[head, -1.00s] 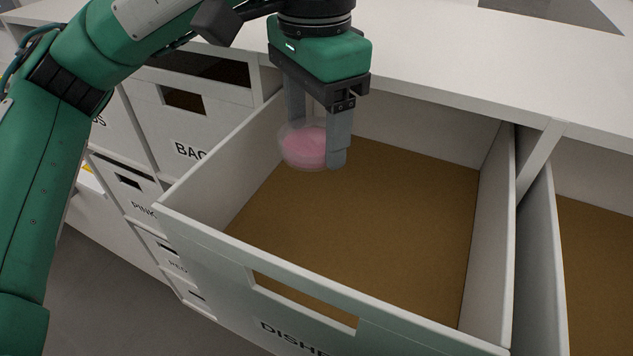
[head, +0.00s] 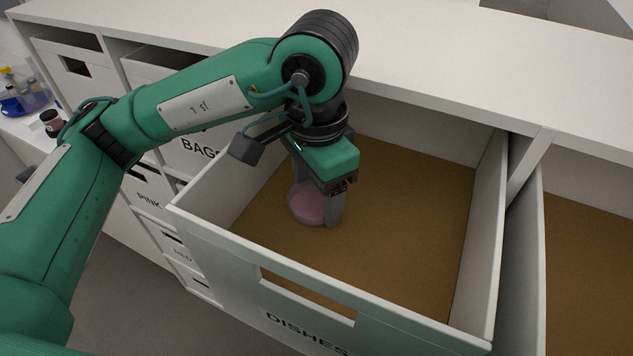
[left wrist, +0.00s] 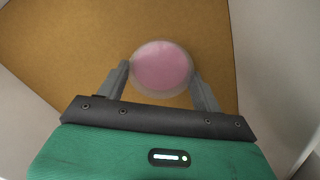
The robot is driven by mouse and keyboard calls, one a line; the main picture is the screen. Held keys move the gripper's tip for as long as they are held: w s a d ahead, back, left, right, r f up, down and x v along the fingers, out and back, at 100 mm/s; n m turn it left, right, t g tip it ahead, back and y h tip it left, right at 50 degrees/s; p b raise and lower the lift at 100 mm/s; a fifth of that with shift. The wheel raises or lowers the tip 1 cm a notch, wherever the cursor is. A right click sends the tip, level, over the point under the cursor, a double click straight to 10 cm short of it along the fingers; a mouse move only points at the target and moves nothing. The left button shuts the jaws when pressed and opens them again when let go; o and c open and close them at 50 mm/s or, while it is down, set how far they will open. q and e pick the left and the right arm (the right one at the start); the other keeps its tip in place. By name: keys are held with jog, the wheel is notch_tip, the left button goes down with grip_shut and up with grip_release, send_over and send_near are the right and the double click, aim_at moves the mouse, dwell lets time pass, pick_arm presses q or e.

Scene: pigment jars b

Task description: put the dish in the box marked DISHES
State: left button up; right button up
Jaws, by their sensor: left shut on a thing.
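The dish (head: 307,204) is a small round clear dish with pink inside. My left gripper (head: 318,212) is shut on it, pointing down inside the open box marked DISHES (head: 225,232). In the left wrist view the dish (left wrist: 162,68) sits between the two fingertips (left wrist: 162,80), over the box's brown floor (left wrist: 60,50). The dish is low in the box; I cannot tell whether it touches the floor. My right gripper is not in view.
Another open box (head: 590,260) with a brown floor is at the right. Boxes marked BAGS (head: 197,148), PINK (head: 148,200) and RED (head: 183,252) are at the left. A white top (head: 430,65) runs behind. Small jars (head: 50,122) stand at the far left.

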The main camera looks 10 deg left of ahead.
aim_at(317, 196)
pick_arm(q)
jog(key=shift+f+b, duration=0.15)
jog(key=shift+b, duration=0.15)
jog(key=o, duration=1)
jog(key=shift+c, duration=0.2)
jog(key=shift+r+p, duration=0.35)
jog(key=shift+p, duration=0.05)
notch_tip(317, 196, up, 12)
jog(key=b, duration=0.4)
jog(key=shift+f, duration=0.15)
